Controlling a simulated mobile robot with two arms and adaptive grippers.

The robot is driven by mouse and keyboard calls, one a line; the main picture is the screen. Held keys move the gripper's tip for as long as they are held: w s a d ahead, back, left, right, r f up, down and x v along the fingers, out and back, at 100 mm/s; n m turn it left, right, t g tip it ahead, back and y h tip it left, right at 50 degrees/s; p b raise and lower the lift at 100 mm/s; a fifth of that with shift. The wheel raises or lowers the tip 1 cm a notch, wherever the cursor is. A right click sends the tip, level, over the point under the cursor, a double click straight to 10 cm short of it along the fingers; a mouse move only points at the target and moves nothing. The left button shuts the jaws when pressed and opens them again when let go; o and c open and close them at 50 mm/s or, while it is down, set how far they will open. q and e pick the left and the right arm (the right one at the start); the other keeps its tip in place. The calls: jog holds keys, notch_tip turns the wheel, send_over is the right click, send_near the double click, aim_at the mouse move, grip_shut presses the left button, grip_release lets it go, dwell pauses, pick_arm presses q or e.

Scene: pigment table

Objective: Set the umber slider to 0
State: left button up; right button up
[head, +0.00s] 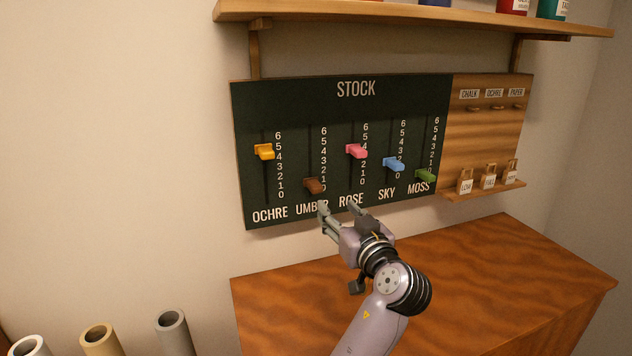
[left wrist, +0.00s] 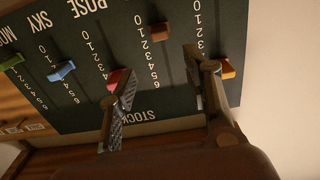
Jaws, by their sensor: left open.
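The umber slider's brown knob (head: 314,186) sits near the bottom of its slot on the dark STOCK board (head: 300,107), around the 0 and 1 marks; I cannot tell which exactly. In the left wrist view, where the board appears upside down, the brown knob (left wrist: 160,32) shows near the 1, beyond the gap between my fingers. My left gripper (head: 338,210) is open and empty, just below and right of the brown knob in the head view, apart from it. Its two fingers also show in the left wrist view (left wrist: 160,68). My right gripper is not in view.
The yellow ochre knob (head: 264,152) is left of umber. The pink rose knob (head: 356,151), blue sky knob (head: 394,164) and green moss knob (head: 425,176) are to the right. A wooden cabinet top (head: 480,270) lies below, bare. A shelf (head: 400,18) hangs above.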

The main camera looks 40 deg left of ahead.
pick_arm(q)
jog(key=p, duration=0.1)
send_near(318, 188)
jog(key=a, duration=0.2)
jog(key=p+x, duration=0.1)
jog(key=x, duration=0.3)
jog(key=p+x, duration=0.1)
jog(key=x, duration=0.4)
jog(key=shift+w+d, duration=0.2)
jog(key=shift+w, duration=0.25)
jog(key=shift+w+a, duration=0.1)
jog(key=shift+a, duration=0.2)
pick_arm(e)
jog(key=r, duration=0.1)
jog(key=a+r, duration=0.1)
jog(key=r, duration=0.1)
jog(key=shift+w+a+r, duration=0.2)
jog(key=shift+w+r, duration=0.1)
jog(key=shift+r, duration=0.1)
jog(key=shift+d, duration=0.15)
pick_arm(q)
grip_shut()
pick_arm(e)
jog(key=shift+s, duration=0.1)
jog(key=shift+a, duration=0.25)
